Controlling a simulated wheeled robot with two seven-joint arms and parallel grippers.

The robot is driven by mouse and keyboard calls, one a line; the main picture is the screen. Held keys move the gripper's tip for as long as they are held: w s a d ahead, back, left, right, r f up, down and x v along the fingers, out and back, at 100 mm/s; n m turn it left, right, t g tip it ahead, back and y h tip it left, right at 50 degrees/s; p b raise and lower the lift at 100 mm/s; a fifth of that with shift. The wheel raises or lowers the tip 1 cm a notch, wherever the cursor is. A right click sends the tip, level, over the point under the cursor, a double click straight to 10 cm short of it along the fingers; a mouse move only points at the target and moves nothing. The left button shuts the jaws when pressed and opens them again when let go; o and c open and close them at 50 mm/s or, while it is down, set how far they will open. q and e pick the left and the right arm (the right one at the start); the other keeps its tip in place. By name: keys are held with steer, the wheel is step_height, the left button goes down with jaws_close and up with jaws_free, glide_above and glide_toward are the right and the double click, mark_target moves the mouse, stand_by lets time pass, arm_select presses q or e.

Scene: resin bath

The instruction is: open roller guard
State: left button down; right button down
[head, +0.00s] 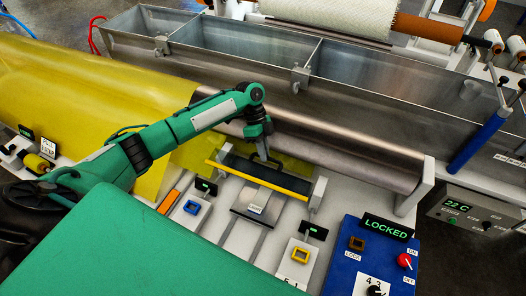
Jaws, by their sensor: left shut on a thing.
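A see-through yellow guard (295,172) with a solid yellow front bar (285,190) lies between small white end supports, in front of the long metal roller (350,160). My left gripper (267,158) reaches down from the green arm at the left and is shut at the dark strip of the guard, just behind the yellow bar. The fingertips are small and dark, so the exact part in their hold is hard to make out. My right gripper is not in view.
A grey metal trough (240,47) with dividers runs behind the roller. A blue panel (340,279) with knobs and a sign reading LOCKED (385,228) stands front right. A blue cylinder (478,143) rises at the right. Yellow sheet (75,85) covers the left.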

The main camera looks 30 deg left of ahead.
arm_select(q)
steer(key=shift+f, duration=0.4)
steer(key=c, duration=1.7)
jaws_free()
steer(key=shift+w, duration=0.15)
steer(key=shift+o, duration=1.2)
steer(key=shift+w+f, duration=0.2)
steer(key=shift+w, duration=0.15)
steer(key=shift+w+r, duration=0.15)
steer(key=shift+r, duration=0.05)
steer(key=shift+a+r, duration=0.1)
